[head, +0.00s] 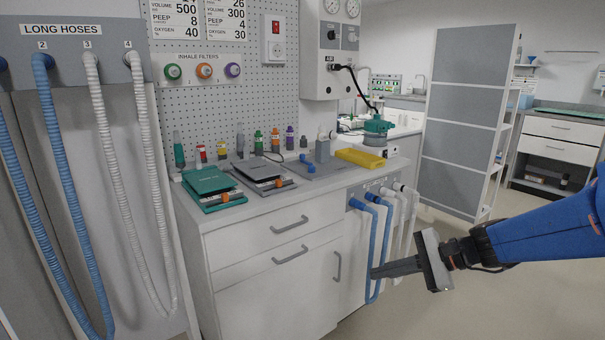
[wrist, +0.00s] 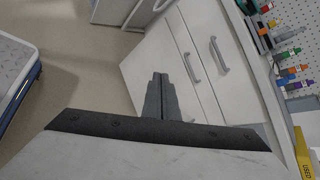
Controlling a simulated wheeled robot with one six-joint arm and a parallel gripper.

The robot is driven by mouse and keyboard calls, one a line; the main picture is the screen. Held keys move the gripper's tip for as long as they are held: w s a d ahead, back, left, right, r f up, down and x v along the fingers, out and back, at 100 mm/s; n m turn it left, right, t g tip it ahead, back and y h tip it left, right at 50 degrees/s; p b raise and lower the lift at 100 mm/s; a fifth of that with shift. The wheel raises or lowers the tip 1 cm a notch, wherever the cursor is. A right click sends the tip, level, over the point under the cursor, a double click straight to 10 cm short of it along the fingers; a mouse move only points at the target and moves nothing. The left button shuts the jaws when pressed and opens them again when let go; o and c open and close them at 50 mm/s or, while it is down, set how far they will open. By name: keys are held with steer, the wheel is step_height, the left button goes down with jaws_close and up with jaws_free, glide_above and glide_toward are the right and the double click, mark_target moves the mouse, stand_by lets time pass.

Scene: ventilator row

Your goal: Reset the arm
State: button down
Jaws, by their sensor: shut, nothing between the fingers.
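My gripper (head: 376,271) is at the lower right of the head view, at the end of my blue arm. Its dark fingers point left, in front of the white cabinet's (head: 262,290) right side and the short hoses (head: 385,235) hanging there. I cannot tell whether the fingers touch a hose.
Long hoses (head: 92,190) hang at the left. A grey shelf panel (head: 465,115) stands at the right. Open floor (head: 400,318) lies below my gripper.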

steer(key=s+f+n+g+h, duration=0.2)
steer(key=s+n+h, duration=0.4)
steer(key=s, duration=0.7)
steer(key=s+d+n+t+h, duration=0.2)
steer(key=s+d+n+h, duration=0.3)
steer(key=s+d+n, duration=0.2)
steer(key=shift+s+d+r+n+t, duration=0.4)
steer(key=shift+d+n, duration=0.3)
steer(key=shift+d, duration=0.7)
steer(key=shift+w, duration=0.1)
